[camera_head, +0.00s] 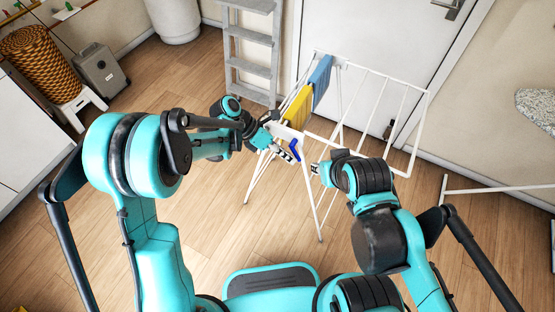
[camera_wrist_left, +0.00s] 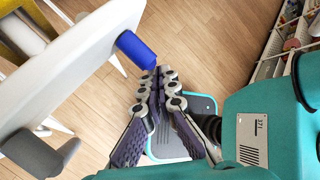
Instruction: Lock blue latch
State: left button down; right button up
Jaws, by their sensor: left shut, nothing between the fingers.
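The blue latch (camera_head: 295,150) sits at the near end of the white drying rack (camera_head: 420,120). In the left wrist view the blue latch (camera_wrist_left: 136,50) sticks out from the edge of a white panel (camera_wrist_left: 75,75). My left gripper (camera_head: 288,157) is beside the latch; in the left wrist view its fingers (camera_wrist_left: 160,75) are shut and empty, with the tips just past the end of the latch. I cannot tell whether they touch it. My right gripper (camera_head: 315,169) is at the right of the rack's near end, small in view; its finger state is unclear.
A yellow cloth (camera_head: 297,105) and a blue cloth (camera_head: 321,80) hang on the rack. A grey step ladder (camera_head: 252,70) and a white door (camera_head: 385,50) stand behind it. A wicker basket (camera_head: 38,62) and a grey case (camera_head: 102,72) are at the left.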

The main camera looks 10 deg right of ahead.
pick_arm(q)
jog(key=shift+d, duration=0.1)
pick_arm(e)
jog(key=shift+w+a+f, duration=0.1)
jog(key=shift+a+f, duration=0.1)
jog(key=shift+a, duration=0.4)
dwell(0.3)
pick_arm(q)
jog(key=shift+r, duration=0.1)
dwell(1.1)
jog(key=shift+r+p, duration=0.35)
jog(key=shift+r, duration=0.4)
pick_arm(e)
jog(key=shift+r, duration=0.45)
